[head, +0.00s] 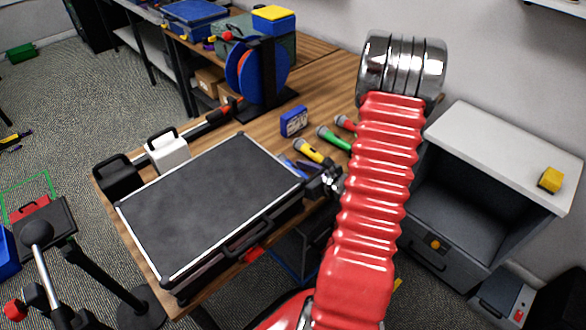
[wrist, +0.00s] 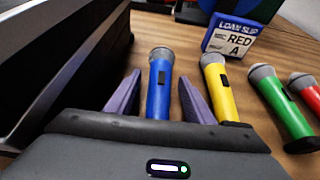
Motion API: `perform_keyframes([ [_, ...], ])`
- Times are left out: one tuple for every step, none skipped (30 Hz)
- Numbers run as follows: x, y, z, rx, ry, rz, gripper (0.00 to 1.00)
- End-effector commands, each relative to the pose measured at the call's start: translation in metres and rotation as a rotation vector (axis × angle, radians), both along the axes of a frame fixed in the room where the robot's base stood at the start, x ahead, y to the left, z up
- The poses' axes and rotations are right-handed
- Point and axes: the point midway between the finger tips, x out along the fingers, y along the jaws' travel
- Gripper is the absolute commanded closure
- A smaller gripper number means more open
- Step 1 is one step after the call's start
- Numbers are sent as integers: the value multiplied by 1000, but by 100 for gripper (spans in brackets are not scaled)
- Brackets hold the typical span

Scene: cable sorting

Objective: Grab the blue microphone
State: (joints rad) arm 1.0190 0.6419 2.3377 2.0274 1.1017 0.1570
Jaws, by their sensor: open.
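The blue microphone (wrist: 158,90) lies on the wooden table in the wrist view, its grey mesh head pointing away from me. My gripper (wrist: 158,100) is open, with one purple finger on each side of the blue handle. Gaps show between the handle and both fingers, and the lower end of the handle is hidden behind my gripper body. In the head view my gripper (head: 308,168) is low over the table beside the black case, and the blue microphone is hard to tell from the fingers there.
A yellow microphone (wrist: 218,88) lies close right of my right finger. Green (wrist: 280,103) and red (wrist: 306,88) microphones lie farther right. The black case (head: 210,205) stands close on the left. A blue loan slip sign (head: 293,121) reading "RED A" stands behind.

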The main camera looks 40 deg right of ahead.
Motion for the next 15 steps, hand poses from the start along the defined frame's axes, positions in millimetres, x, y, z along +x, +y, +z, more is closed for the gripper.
perform_keyframes([
  [0,0,0,0,0,0,52],
  [0,0,0,0,0,0,52],
  [0,0,0,0,0,0,52],
  [0,0,0,0,0,0,52],
  [0,0,0,0,0,0,52],
  [0,0,0,0,0,0,52],
  [0,0,0,0,0,0,52],
  [0,0,0,0,0,0,52],
  [0,0,0,0,0,1,52],
  [0,0,0,0,0,1,53],
  [0,0,0,0,0,1,55],
  [0,0,0,0,0,1,58],
  [0,0,0,0,0,1,60],
  [0,0,0,0,0,1,62],
  [0,0,0,0,0,1,65],
])
